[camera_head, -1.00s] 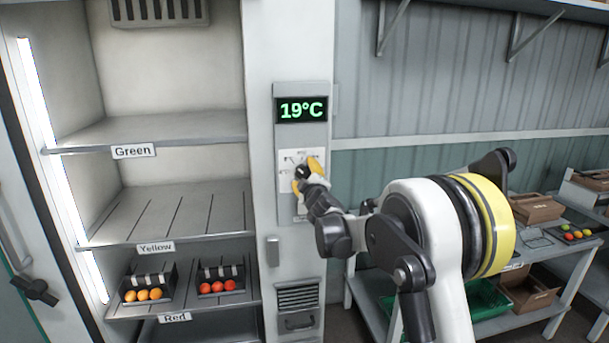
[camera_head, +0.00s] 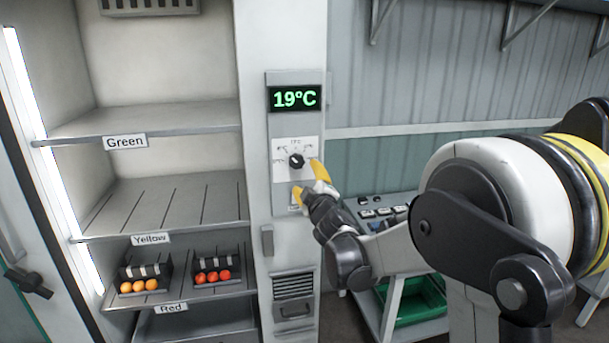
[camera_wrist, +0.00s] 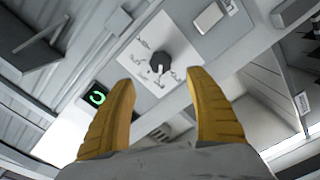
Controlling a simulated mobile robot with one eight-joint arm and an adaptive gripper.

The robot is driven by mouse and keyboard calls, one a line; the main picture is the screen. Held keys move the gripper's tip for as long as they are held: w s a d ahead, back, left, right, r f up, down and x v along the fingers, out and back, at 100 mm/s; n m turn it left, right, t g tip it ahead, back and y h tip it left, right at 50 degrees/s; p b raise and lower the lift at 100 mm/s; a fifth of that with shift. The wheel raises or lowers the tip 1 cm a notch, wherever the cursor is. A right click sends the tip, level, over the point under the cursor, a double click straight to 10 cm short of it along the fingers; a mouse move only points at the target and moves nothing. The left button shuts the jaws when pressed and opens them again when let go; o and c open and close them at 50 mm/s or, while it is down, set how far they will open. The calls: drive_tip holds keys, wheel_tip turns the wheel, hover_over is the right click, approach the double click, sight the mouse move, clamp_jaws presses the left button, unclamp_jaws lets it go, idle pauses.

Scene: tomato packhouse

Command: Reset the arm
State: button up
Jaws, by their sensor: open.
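My arm reaches in from the right of the head view. My gripper (camera_head: 307,182) has yellow fingers and is open and empty, in front of the control panel just below and right of the black dial (camera_head: 296,160). In the wrist view the two fingers (camera_wrist: 163,105) stand apart, and the dial (camera_wrist: 160,64) shows beyond and between their tips, apart from them. The display (camera_head: 295,98) above the dial reads 19°C. A white part low on the panel is partly hidden by the fingers.
The open cabinet at left has shelves labelled Green (camera_head: 125,142), Yellow (camera_head: 151,239) and Red (camera_head: 171,308). Two black trays hold orange tomatoes (camera_head: 138,287) and red tomatoes (camera_head: 212,277). A green crate (camera_head: 418,305) sits under the bench behind my arm.

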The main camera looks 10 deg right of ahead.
drive_tip(key=s+d+f+m+g+h+b, duration=0.1)
drive_tip(key=s+d+f+m+g+b, duration=0.2)
drive_tip(key=s, duration=0.5)
drive_tip(key=s+d+f+m+g+h+b, duration=0.2)
drive_tip(key=s+f+m+b, duration=0.15)
drive_tip(key=s, duration=0.55)
drive_tip(key=s+a+f+m+g+y+b, duration=0.1)
drive_tip(key=s+a+f+m+g+b, duration=0.1)
drive_tip(key=s+f, duration=0.7)
drive_tip(key=s+a+f+m+g+y+b, duration=0.2)
drive_tip(key=s+f, duration=0.6)
drive_tip(key=s, duration=0.8)
drive_tip(key=a+m+g+b, duration=0.1)
drive_tip(key=g+b, duration=0.1)
drive_tip(key=shift+a+f+b, duration=0.15)
drive_tip(key=shift+f+b, duration=0.25)
